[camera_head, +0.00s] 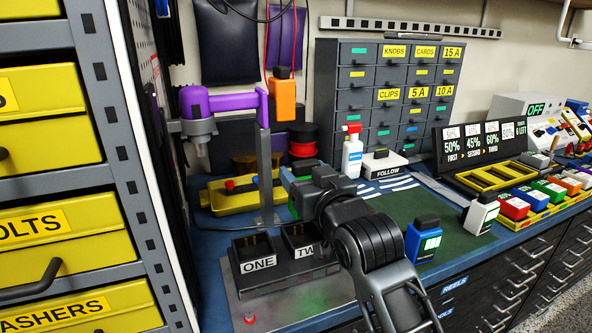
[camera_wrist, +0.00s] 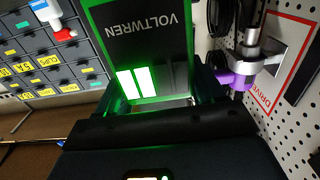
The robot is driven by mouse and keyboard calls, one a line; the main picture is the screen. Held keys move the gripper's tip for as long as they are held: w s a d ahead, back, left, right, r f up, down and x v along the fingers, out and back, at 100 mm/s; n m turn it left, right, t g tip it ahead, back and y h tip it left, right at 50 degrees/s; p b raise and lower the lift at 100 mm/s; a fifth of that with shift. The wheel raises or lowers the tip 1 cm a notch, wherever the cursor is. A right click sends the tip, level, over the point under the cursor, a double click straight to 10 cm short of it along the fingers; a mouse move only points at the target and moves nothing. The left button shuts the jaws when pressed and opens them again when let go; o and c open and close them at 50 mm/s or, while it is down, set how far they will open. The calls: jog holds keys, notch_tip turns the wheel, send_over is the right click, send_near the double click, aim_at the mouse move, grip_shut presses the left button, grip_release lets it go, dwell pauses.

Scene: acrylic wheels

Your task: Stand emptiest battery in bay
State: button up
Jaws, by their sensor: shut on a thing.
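My gripper (camera_head: 298,192) is shut on a green battery (camera_wrist: 140,50), marked VOLTWREN, with two lit bars beside darker ones. In the head view my gripper and arm hide most of it. The black two-bay dock (camera_head: 290,272) stands below my gripper, labelled ONE and TWO. Bay ONE (camera_head: 254,245) is empty with its contacts showing. Bay TWO (camera_head: 299,233) is just below my gripper, partly hidden by my arm, and looks empty. A blue battery (camera_head: 423,241) with lit bars and a white battery (camera_head: 481,214) stand upright on the bench to the right.
A percentage sign board (camera_head: 483,146) stands behind an empty yellow rack (camera_head: 497,177). A purple-armed device (camera_head: 222,103) rises behind the dock. The green mat (camera_head: 447,221) has clear room.

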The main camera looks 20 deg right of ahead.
jog(key=shift+r, duration=0.2)
jog(key=shift+s+f+b, duration=0.1)
jog(key=shift+f+b, duration=1.4)
jog(key=shift+f, duration=1.1)
jog(key=shift+f+b, duration=0.8)
jog(key=shift+f, duration=1.05)
dwell(0.4)
dwell(1.8)
dwell(0.5)
jog(key=o, duration=1.5)
jog(key=shift+f, duration=0.15)
